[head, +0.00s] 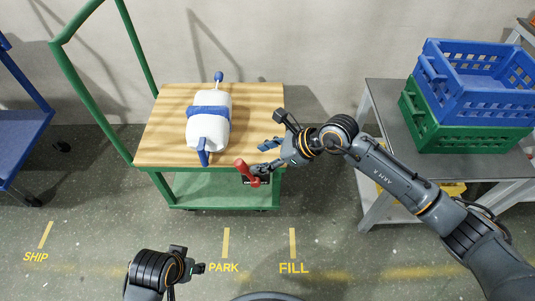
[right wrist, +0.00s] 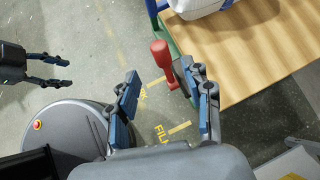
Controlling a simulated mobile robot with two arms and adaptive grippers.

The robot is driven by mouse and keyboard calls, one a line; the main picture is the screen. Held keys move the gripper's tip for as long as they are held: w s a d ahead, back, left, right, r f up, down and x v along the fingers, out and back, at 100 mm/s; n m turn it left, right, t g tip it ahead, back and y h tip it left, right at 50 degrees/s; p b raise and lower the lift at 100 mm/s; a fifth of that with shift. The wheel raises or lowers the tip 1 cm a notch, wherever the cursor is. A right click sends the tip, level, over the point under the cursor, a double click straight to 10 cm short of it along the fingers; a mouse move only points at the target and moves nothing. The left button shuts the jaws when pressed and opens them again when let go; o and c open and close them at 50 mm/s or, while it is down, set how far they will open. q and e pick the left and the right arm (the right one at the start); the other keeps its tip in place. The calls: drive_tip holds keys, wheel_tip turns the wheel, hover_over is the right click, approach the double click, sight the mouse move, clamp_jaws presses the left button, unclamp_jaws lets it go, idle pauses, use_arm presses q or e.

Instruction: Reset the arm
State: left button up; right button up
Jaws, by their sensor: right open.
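My right gripper (head: 260,158) is at the right front corner of the green cart's wooden top. Its blue-padded fingers are spread apart with nothing held, as the right wrist view also shows (right wrist: 165,88). A red handle (head: 246,172) on a dark base stands at the cart's front side, just beyond the fingertips; it also shows in the right wrist view (right wrist: 160,55). I cannot tell whether a finger touches it. My left gripper (right wrist: 60,71) is low over the floor with its fingers apart and empty; in the head view only part of it shows at the bottom.
A grey table (head: 385,95) at right bears a blue crate (head: 470,90) stacked on a green crate (head: 450,138). A blue cart (head: 20,140) is at left. The marked floor in front is clear.

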drive_tip(key=shift+v, duration=0.75)
